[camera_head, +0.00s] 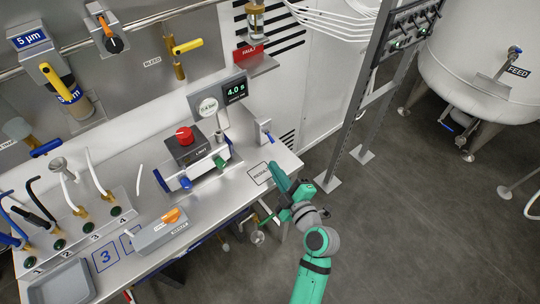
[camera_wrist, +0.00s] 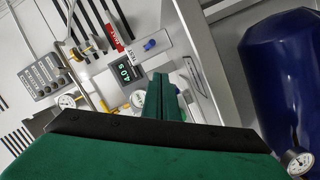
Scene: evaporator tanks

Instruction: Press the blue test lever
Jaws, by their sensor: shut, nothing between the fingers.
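The blue test lever (camera_head: 271,139) is a small blue handle on a pale box (camera_head: 263,130) near the right end of the steel bench. In the wrist view the blue lever (camera_wrist: 150,44) sticks out from a light plate with small lettering, just beyond my fingertips. My gripper (camera_head: 274,167) is green, with its fingers shut and empty, over the bench's right end, nearer the camera than the lever. In the wrist view my shut fingers (camera_wrist: 160,78) point up toward the lever plate. A gap shows between fingertips and lever, and I see no contact.
A device with a red knob (camera_head: 184,133) and a display reading 4.0 (camera_head: 235,90) stand left of the lever. A "RESULT" plate (camera_head: 260,173) lies by my gripper. A grey rack post (camera_head: 345,130) rises at right. A blue tank (camera_wrist: 285,70) fills the wrist view's right.

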